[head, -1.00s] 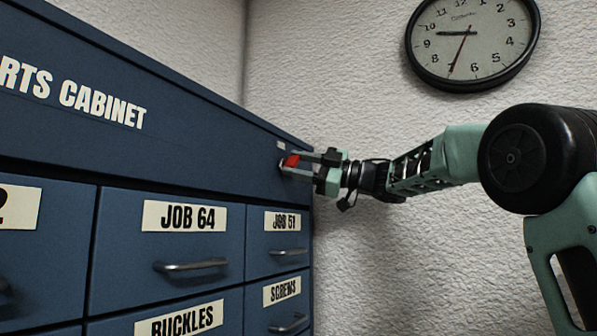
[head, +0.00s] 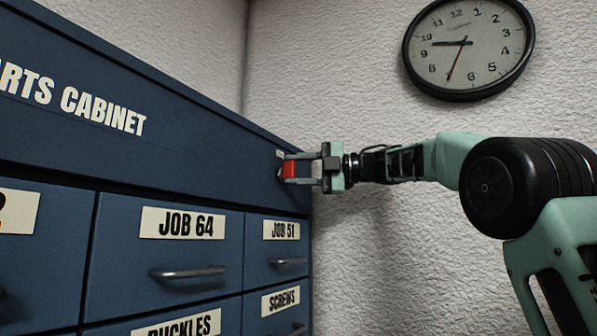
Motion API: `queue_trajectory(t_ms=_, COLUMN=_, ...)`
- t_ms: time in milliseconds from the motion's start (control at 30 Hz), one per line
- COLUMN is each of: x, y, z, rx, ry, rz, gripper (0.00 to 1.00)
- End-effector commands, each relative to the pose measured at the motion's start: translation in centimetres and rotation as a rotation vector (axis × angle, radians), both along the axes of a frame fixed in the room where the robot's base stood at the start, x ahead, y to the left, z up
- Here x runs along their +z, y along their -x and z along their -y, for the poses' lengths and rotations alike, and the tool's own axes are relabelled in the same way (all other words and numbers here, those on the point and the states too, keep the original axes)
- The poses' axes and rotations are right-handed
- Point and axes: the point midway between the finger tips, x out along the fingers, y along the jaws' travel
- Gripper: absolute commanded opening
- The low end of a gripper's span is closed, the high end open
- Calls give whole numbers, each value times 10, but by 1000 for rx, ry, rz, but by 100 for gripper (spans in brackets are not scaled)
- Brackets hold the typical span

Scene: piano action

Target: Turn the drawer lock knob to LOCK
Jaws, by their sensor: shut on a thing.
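The drawer lock knob (head: 290,169) is red and sits high on the right end of the blue parts cabinet (head: 200,150), above the JOB 51 drawer. My gripper (head: 290,170) reaches it from the right and is shut on the knob, with its grey fingers on either side. A small pale label (head: 280,155) shows just above the knob, mostly hidden, and I cannot read it. I cannot tell from here which mark the knob points to.
The JOB 64 drawer (head: 165,250) and JOB 51 drawer (head: 275,250) are closed, with handles jutting out below the knob. A textured white wall (head: 390,260) stands behind my arm. A round clock (head: 468,48) hangs at the upper right.

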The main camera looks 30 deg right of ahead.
Motion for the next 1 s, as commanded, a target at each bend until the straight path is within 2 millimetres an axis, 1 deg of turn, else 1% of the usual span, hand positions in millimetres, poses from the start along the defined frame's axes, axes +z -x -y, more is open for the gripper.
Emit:
queue_trajectory(t_ms=33, x=5, y=1, z=-2, rx=2, ry=2, rz=16, gripper=17)
queue_trajectory(t_ms=500, x=5, y=2, z=-4, rx=6, ry=13, rz=21, gripper=17)
queue_trajectory(t_ms=533, x=5, y=2, z=-4, rx=7, ry=13, rz=21, gripper=43)
queue_trajectory(t_ms=567, x=5, y=2, z=-4, rx=7, ry=13, rz=21, gripper=51)
queue_trajectory(t_ms=600, x=4, y=1, z=-4, rx=7, ry=13, rz=20, gripper=62)
queue_trajectory(t_ms=867, x=1, y=1, z=-3, rx=6, ry=15, rz=14, gripper=62)
queue_trajectory(t_ms=1000, x=0, y=5, z=5, rx=2, ry=16, rz=15, gripper=62)
